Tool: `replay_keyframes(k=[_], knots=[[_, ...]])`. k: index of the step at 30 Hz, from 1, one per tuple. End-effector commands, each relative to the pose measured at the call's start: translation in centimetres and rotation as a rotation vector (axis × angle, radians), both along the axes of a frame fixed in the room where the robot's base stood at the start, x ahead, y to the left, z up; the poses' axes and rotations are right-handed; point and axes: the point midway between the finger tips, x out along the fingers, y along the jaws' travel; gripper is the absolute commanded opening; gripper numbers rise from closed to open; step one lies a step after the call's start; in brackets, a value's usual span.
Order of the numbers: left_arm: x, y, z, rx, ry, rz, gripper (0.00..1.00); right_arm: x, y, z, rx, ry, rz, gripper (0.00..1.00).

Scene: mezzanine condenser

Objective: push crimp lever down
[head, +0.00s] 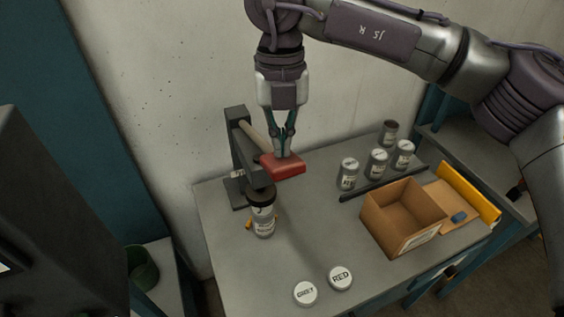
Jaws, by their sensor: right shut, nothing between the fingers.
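The crimp press (241,150) stands at the back left of the grey table, dark and upright. Its lever (252,133) is a pale bar that slopes down toward the front right and ends in a red handle (284,167). My right gripper (283,153) points down with its fingers shut and empty. Its fingertips are at the top of the red handle; whether they touch it I cannot tell for sure. A labelled can (263,218) stands upright under the dark press head (260,193). My left gripper is not in view.
Several cans (377,162) stand at the back right behind a dark strip (382,183). An open cardboard box (385,238) and a yellow bar (468,193) are at the right. Lids marked GREY (305,293) and RED (340,278) lie at the front. The table middle is clear.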

Motion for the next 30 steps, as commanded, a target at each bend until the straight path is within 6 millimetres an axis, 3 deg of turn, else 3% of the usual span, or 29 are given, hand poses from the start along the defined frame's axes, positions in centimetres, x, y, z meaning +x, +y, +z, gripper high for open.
replay_keyframes(k=[10, 21, 30], knots=[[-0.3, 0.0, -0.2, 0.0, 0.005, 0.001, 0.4, 0.0, 0.0, -0.2, 0.0, 0.0, 0.0, 0.0], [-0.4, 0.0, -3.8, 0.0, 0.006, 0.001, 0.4, 0.0, 0.0, -4.3, 0.0, 0.001, 0.0, 0.0], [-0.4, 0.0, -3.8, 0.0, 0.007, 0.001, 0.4, 0.0, 0.0, -4.4, 0.0, 0.0, -0.001, 0.0]])
